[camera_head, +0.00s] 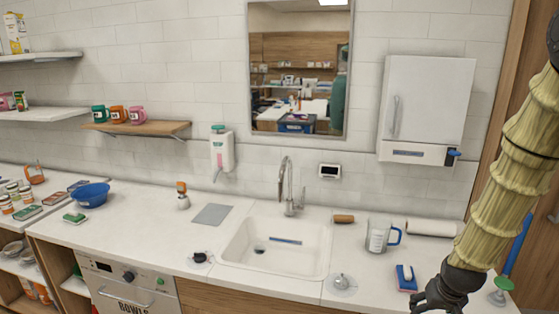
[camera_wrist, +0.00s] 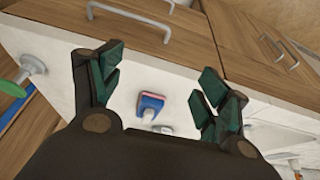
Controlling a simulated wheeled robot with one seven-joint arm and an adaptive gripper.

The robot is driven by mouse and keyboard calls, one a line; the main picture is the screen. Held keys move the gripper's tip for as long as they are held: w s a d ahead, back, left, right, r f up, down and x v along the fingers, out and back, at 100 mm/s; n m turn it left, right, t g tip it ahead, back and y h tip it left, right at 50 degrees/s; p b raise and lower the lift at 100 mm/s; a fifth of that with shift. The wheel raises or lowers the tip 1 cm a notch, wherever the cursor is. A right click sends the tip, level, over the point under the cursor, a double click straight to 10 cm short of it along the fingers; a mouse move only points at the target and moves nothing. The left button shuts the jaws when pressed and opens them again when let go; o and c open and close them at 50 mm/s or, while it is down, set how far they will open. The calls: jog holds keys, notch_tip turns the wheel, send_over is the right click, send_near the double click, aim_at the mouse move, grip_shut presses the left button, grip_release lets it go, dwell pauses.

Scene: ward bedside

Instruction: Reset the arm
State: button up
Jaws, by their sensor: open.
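My arm comes down the right side of the head view, in a ribbed yellowish cover. My gripper (camera_head: 436,303) is at its lower end, near the front right edge of the counter, partly cut off by the frame's bottom. In the wrist view my gripper (camera_wrist: 158,90) has its two green-padded fingers spread wide apart with nothing between them. Beyond the gap a blue and pink sponge-like item (camera_wrist: 150,104) lies on the white counter, apart from the fingers. It also shows in the head view (camera_head: 405,278), just left of the gripper.
A measuring jug (camera_head: 380,237) stands behind the sponge, with a paper roll (camera_head: 432,228) near it. The sink (camera_head: 275,247) is to the left. A green-based plunger-like tool (camera_head: 503,284) stands right of my gripper. Wooden drawers with handles (camera_wrist: 130,14) fill the wrist view's top.

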jog(key=s+a+f+g+b, duration=0.1)
jog(key=s+a+f, duration=0.25)
jog(key=f, duration=0.35)
jog(key=s+a+f, duration=0.2)
jog(key=s+f, duration=0.3)
jog(key=f, duration=0.1)
jog(key=s+a+f+g+b, duration=0.1)
jog(key=s+a+f, duration=0.3)
jog(key=s+f, duration=0.2)
jog(key=s+a+f+n+g, duration=0.1)
jog(key=s+a+f, duration=0.3)
jog(key=s, duration=0.6)
jog(key=s+a+f+n+y+b, duration=0.1)
jog(key=s+a+f, duration=0.3)
jog(key=s+f, duration=0.4)
jog(key=shift+s+g+b, duration=0.3)
jog(key=shift+s+g, duration=0.05)
jog(key=shift+g, duration=0.05)
jog(key=shift+f, duration=0.1)
